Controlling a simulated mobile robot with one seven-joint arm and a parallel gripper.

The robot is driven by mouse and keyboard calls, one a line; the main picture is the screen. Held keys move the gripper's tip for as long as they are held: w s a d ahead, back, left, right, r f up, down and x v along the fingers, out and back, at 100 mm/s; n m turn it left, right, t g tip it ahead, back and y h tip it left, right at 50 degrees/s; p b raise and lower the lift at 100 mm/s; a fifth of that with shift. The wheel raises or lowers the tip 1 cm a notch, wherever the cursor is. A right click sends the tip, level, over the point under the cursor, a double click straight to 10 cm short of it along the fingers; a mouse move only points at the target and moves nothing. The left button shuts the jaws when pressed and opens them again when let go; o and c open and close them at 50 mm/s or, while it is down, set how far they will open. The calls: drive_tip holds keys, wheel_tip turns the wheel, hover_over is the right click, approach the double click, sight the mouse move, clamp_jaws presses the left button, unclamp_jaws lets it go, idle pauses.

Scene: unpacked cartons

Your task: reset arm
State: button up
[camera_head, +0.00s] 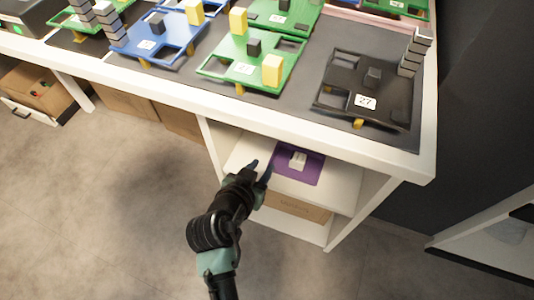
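My gripper (260,172) reaches up from the bottom of the head view to the front of the open shelf under the table. Its two dark fingers are spread apart with nothing seen between them.
The white table edge (180,98) runs above my gripper. On top are blue (155,52), green (215,66) and black (340,98) trays with blocks. A cardboard box (297,207) sits below the shelf. The floor at left (90,200) is clear.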

drive_tip(key=shift+s+a+r, duration=0.15)
drive_tip(key=shift+s+r, duration=0.15)
drive_tip(key=shift+s, duration=0.2)
drive_tip(key=shift+r, duration=0.1)
